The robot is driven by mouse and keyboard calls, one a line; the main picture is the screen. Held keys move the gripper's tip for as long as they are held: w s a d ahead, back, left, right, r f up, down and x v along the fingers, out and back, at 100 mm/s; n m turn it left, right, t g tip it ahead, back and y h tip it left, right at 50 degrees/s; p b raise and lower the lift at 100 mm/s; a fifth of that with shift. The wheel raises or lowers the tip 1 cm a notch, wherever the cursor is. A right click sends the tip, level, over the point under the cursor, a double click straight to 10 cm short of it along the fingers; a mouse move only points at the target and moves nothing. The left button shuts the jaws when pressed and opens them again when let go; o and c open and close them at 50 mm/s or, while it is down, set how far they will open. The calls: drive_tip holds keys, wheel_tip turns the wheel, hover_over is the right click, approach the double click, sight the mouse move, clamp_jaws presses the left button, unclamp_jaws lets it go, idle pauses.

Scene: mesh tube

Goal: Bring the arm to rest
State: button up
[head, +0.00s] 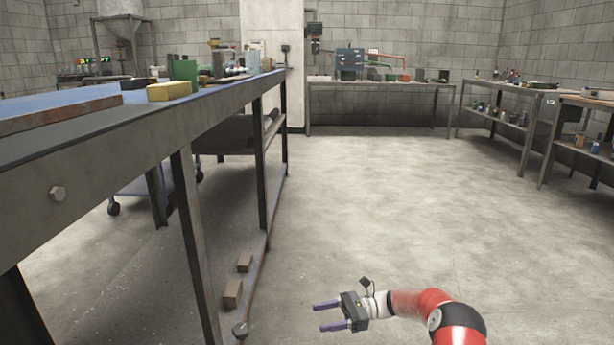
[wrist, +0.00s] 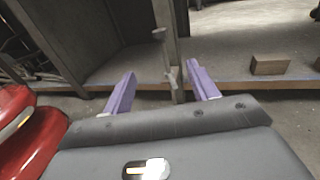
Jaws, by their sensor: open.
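My gripper (head: 327,316) is at the bottom of the head view, on my red and white arm, low over the concrete floor. Its two purple fingers are apart, point left, and hold nothing. In the wrist view the gripper (wrist: 161,92) shows both fingers spread, with a steel bench leg and lower rail beyond the gap between them. The gripper appears clear of the bench; the exact distance is hard to tell.
A long metal workbench (head: 150,155) fills the left side. Small blocks (head: 233,293) lie by its lower rail. A back table (head: 380,88) and right-hand shelves (head: 500,115) line the walls. The floor (head: 400,200) in the middle is free.

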drive_tip(key=s+r+n+t+h+p, duration=0.1)
drive_tip(key=s+r+n+h+p, duration=0.1)
drive_tip(key=s+r+n+h, duration=0.65)
drive_tip(key=s+r+m+t+h+p, duration=0.1)
drive_tip(key=s+r+h+p, duration=0.15)
drive_tip(key=s+r, duration=0.75)
drive_tip(key=s+d+r+n+t+h+p, duration=0.2)
drive_tip(key=s+d+r+n+t+h, duration=0.1)
drive_tip(key=s+r, duration=0.4)
drive_tip(key=s+d+r+n+t+h+p, duration=0.3)
drive_tip(key=s+r, duration=0.5)
drive_tip(key=s, duration=0.3)
drive_tip(key=d+n+t, duration=0.1)
drive_tip(key=d+n, duration=0.1)
drive_tip(key=d, duration=0.1)
drive_tip(key=shift+s+d+t+h+p, duration=0.3)
drive_tip(key=shift+s+d, duration=0.05)
